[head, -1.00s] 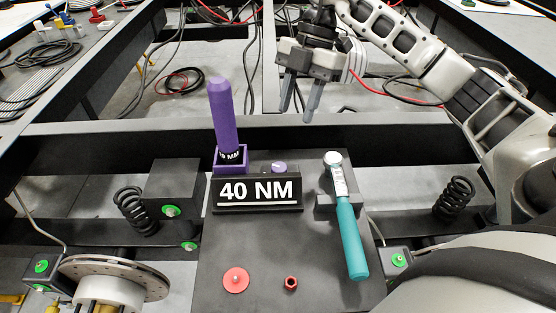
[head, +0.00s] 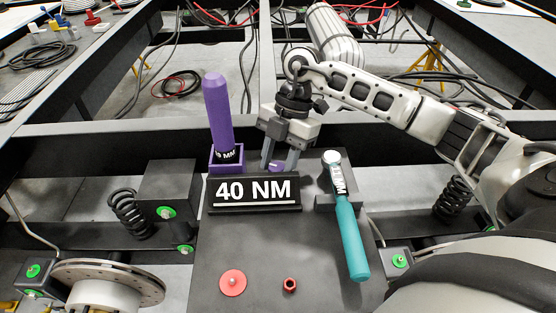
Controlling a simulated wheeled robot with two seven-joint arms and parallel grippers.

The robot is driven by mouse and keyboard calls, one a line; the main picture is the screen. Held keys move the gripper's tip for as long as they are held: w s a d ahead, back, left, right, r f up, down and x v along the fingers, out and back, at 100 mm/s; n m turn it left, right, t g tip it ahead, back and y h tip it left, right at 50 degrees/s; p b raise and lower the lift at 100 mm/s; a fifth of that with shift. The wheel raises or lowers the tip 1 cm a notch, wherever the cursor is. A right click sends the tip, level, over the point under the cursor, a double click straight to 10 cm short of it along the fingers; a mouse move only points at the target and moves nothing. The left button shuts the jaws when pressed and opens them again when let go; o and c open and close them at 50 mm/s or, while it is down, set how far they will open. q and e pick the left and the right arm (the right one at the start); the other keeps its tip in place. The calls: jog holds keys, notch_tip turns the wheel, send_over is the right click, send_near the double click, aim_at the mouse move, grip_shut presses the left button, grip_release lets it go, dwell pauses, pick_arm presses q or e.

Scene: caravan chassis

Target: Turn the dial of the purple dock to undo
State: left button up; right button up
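The purple dock (head: 228,168) stands at the back left of the dark board, with a tall purple handle (head: 218,110) upright in it. A small purple dial (head: 277,167) sits to the right of the dock, behind the "40 NM" sign (head: 254,191). My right gripper (head: 279,160) points down over the dial, its two grey fingers apart and on either side of it. Whether the fingers touch the dial I cannot tell. The sign hides the dial's lower part. My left gripper is not in view.
A teal-handled wrench (head: 350,235) lies in a black holder right of the sign. A red disc (head: 233,283) and a red nut (head: 290,285) lie at the front of the board (head: 262,247). Coil springs (head: 128,213) and a brake disc (head: 100,285) flank it.

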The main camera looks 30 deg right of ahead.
jog(key=c, duration=0.7)
pick_arm(q)
jog(key=shift+p, duration=0.3)
pick_arm(e)
jog(key=shift+r+n, duration=0.1)
jog(key=shift+n, duration=0.6)
jog(key=n+g+p, duration=0.1)
jog(key=n, duration=0.2)
jog(key=shift+w+a+g+h, duration=0.1)
jog(key=shift+g+h, duration=0.2)
jog(key=shift+h, duration=0.1)
jog(key=shift+n+h+p, duration=0.3)
jog(key=shift+n+p, duration=0.15)
jog(key=shift+n, duration=0.75)
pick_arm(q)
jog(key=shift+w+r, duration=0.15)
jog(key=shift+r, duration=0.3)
pick_arm(e)
jog(key=shift+n+g+h, duration=0.4)
jog(key=shift+n+g, duration=0.1)
jog(key=shift+n, duration=0.6)
